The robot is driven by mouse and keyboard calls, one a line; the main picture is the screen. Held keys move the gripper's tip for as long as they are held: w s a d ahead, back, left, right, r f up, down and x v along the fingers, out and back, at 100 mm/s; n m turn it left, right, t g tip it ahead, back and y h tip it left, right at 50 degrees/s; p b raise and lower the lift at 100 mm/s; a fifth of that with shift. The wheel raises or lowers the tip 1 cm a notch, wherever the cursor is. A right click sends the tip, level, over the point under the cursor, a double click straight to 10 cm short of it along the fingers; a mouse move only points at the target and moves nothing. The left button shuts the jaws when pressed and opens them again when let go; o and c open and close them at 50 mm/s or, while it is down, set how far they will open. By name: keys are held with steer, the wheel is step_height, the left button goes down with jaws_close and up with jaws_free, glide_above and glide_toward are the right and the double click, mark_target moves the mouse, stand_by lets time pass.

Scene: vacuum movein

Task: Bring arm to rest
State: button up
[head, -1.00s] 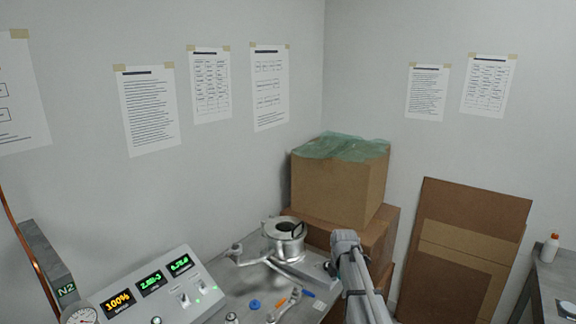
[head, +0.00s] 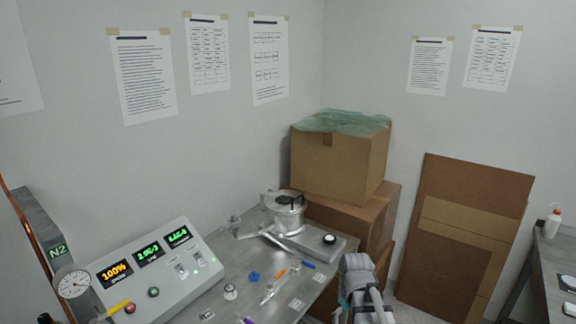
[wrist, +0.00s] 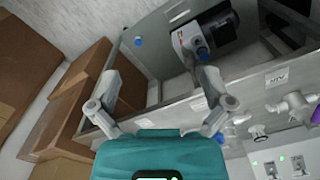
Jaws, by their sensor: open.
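My arm (head: 362,282) shows at the bottom of the head view, to the right of the metal bench (head: 225,300). Its gripper end is mostly out of that view. In the wrist view my gripper (wrist: 163,104) is open, its two grey fingers spread wide with nothing held between them. The fingers are seen against the bench's side frame and a dark motor-like unit (wrist: 212,35) beneath the bench top. I cannot tell whether they touch the bench.
A control panel (head: 150,262) with lit displays and a round metal chamber (head: 286,212) stand on the bench. Stacked cardboard boxes (head: 338,165) fill the corner. Flat cardboard (head: 465,235) leans on the right wall. Another table (head: 555,265) stands at far right.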

steer(key=s+m, duration=0.1)
steer(key=s+f+m+b, duration=0.1)
steer(key=s+m, duration=0.3)
steer(key=shift+s+d+f, duration=0.1)
steer(key=shift+s+f, duration=0.05)
steer(key=shift+f, duration=0.25)
